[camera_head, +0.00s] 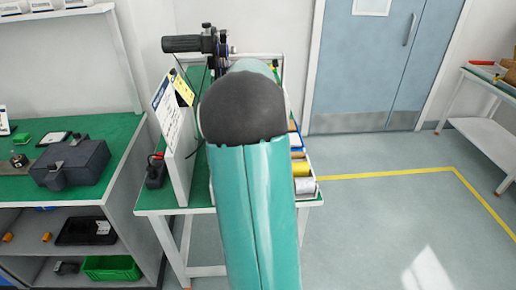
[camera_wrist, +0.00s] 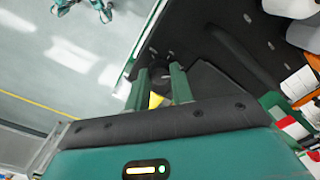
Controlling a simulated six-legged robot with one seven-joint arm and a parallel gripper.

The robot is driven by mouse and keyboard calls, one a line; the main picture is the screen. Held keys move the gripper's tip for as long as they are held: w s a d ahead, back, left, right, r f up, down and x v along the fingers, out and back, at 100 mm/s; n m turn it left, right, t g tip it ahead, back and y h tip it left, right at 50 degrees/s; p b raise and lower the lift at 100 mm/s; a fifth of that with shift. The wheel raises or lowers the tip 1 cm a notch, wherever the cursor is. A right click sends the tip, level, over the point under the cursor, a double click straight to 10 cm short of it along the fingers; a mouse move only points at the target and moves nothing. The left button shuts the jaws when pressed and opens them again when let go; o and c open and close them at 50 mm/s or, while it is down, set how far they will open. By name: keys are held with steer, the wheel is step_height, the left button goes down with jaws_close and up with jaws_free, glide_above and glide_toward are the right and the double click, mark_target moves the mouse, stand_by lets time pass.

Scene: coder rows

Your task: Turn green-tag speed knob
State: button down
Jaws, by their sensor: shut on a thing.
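In the wrist view my gripper (camera_wrist: 160,70) has its two green fingers on either side of a small dark round knob (camera_wrist: 163,80), shut on it. The knob sits at a dark panel (camera_wrist: 205,78). A yellow patch (camera_wrist: 155,99) shows between the fingers, nearer to the camera. I cannot make out a green tag or how far the knob is turned. In the head view my arm covers my gripper and the knob; a black coder head with a handle (camera_head: 183,44) stands out to the left of my arm.
A left bench (camera_head: 120,130) holds a dark case (camera_head: 75,163). The floor (camera_head: 390,225) on the right is clear, before blue double doors (camera_head: 360,70).

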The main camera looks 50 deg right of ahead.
steer(key=shift+m, duration=0.8)
steer(key=c, duration=1.5)
jaws_free()
step_height(320, 180, up, 14)
